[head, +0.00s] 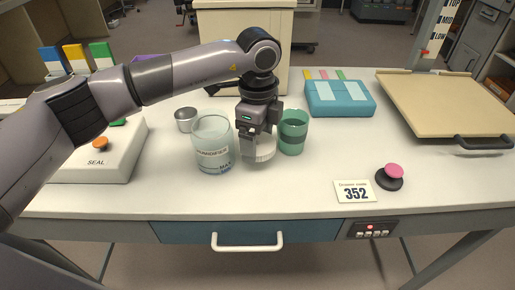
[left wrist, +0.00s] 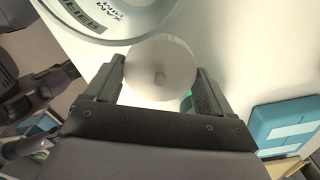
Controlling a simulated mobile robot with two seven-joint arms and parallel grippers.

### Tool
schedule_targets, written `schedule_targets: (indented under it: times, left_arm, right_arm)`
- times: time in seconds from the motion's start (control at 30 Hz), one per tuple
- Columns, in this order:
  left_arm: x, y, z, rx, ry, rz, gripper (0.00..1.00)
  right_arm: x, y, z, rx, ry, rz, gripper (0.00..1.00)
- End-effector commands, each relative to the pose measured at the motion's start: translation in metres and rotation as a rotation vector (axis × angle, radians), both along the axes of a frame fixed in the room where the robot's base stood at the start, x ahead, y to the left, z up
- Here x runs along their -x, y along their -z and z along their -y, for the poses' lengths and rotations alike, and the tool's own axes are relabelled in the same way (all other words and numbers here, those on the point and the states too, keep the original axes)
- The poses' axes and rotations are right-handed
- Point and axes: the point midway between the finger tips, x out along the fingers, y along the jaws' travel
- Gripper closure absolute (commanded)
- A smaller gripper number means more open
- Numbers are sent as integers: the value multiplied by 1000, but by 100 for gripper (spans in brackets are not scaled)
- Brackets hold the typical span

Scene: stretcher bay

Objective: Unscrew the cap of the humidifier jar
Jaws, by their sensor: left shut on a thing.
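The humidifier jar (head: 211,145) is clear with "MAX" lettering and stands upright on the table, its top appearing open. It also shows at the top of the left wrist view (left wrist: 128,28). The white round cap (head: 262,152) is apart from the jar, just to its right. My left gripper (head: 258,139) points down and is shut on the cap. In the left wrist view the cap (left wrist: 160,72) sits between both fingers. Whether the cap's underside touches the table is hard to tell. My right gripper is not in view.
A green cup (head: 292,133) stands close right of the gripper, and a small metal cup (head: 186,120) is behind the jar. A SEAL box (head: 100,160) is at left, a teal case (head: 340,98) behind. The front right holds a 352 card (head: 355,191) and pink-topped knob (head: 393,172).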

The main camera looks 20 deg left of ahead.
Motion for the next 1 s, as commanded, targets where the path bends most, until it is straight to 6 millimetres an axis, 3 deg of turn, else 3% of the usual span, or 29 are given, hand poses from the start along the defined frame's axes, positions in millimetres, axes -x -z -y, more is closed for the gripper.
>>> schedule_targets:
  times: [0.23,0.6,0.63,0.67,0.7,1.0]
  left_arm:
    - [1,35,0,0,0,-3,53]
    - [0,41,0,0,0,-1,53]
    - [0,41,0,0,0,0,14]
    - [0,40,0,0,0,0,4]
    - [0,40,0,-1,0,0,0]
    - [0,34,0,-1,0,-1,0]
  right_arm:
    - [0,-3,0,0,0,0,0]
    - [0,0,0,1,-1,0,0]
    - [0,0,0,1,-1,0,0]
    - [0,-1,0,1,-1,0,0]
    - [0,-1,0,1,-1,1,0]
    - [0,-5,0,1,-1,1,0]
